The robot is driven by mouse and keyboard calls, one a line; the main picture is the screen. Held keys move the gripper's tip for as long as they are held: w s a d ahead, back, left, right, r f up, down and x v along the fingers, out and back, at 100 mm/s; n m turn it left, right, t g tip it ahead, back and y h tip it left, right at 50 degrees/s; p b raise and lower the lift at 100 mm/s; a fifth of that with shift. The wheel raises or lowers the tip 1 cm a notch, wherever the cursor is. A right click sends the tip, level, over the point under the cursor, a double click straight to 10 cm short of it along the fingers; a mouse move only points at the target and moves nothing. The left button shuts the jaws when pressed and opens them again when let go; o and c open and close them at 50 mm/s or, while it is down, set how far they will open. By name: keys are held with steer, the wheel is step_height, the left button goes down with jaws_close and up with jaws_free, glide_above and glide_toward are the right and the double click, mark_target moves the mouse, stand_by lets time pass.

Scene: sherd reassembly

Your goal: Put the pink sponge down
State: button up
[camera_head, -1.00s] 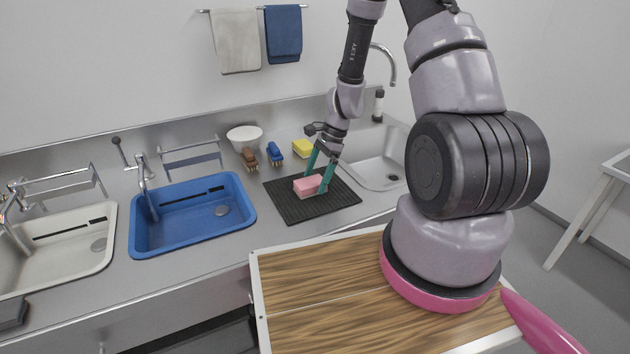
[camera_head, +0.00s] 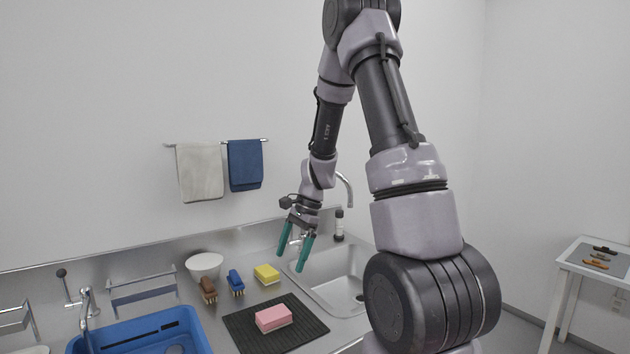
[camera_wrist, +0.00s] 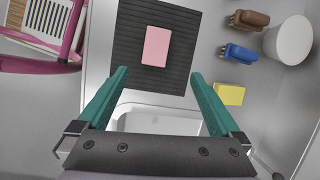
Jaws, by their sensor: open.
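The pink sponge (camera_head: 273,317) lies flat on the black ribbed mat (camera_head: 302,333) on the steel counter. It also shows in the wrist view (camera_wrist: 156,46), on the mat (camera_wrist: 181,75) and beyond my fingertips. My gripper (camera_head: 291,261) is raised above the counter, behind and a little right of the sponge in the head view. Its two green fingers are spread wide, with nothing between them. In the wrist view my gripper (camera_wrist: 158,74) is apart from the sponge.
A yellow sponge (camera_head: 266,274), a blue brush (camera_head: 236,282), a brown brush (camera_head: 208,289) and a white bowl (camera_head: 204,266) stand left of my gripper. A steel sink (camera_head: 335,275) with a tap lies to the right, a blue basin (camera_head: 187,321) to the left.

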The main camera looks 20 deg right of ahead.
steer(key=s+r+n+t+h, duration=0.1)
steer(key=s+r+n+t, duration=0.2)
steer(key=r, duration=0.6)
steer(key=s+r+n+t, duration=0.15)
steer(key=s+r, duration=0.25)
steer(key=r, duration=0.5)
steer(key=s+r+n+t+h, duration=0.1)
steer(key=s+r+n+t, duration=0.2)
steer(key=s+r+n, duration=0.3)
steer(key=s+r, duration=0.3)
steer(key=s, duration=0.3)
steer(key=shift+r, duration=0.2)
